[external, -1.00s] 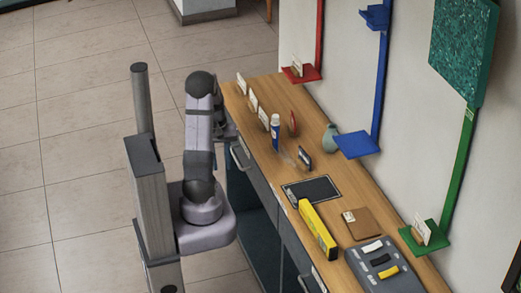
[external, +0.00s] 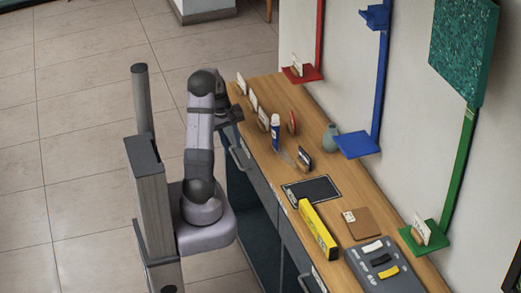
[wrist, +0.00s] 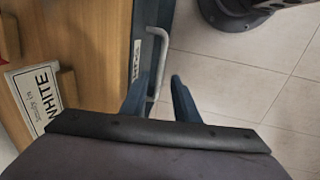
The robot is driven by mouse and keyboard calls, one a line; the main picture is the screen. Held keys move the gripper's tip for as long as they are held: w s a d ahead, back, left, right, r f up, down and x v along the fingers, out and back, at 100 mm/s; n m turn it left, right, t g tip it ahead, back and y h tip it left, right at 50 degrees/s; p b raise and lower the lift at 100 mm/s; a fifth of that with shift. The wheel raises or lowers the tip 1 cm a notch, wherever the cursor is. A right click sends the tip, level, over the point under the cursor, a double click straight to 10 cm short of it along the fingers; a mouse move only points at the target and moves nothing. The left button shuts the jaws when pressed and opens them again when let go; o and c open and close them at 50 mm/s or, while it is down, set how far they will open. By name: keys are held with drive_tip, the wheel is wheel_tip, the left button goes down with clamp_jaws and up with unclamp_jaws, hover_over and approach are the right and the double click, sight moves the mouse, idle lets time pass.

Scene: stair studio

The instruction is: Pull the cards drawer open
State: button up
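A dark drawer front (external: 262,185) with a pale bar handle (external: 238,156) sits under the left part of the wooden desk and looks closed. In the wrist view a pale handle (wrist: 164,62) stands out from a dark drawer front with a small white label (wrist: 137,58); its lettering is too small to read surely, so I cannot tell whether this is the cards drawer. My gripper (wrist: 158,90) is open, with the handle seen between its two blue fingers; contact cannot be told. In the external view my gripper (external: 230,114) is at the desk's left edge, partly hidden by my arm.
The desk (wrist: 95,50) holds upright cards, including one reading WHITE (wrist: 36,90), close to my gripper. A blue-and-white can (external: 275,131), a yellow box (external: 318,229) and a switch panel (external: 383,270) stand further along. The tiled floor beside the drawers is clear.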

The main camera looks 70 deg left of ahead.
sight(236, 158)
drive_tip(key=shift+w+f, duration=0.2)
drive_tip(key=shift+f, duration=0.9)
drive_tip(key=shift+w+f, duration=0.2)
drive_tip(key=shift+f, duration=0.85)
clamp_jaws()
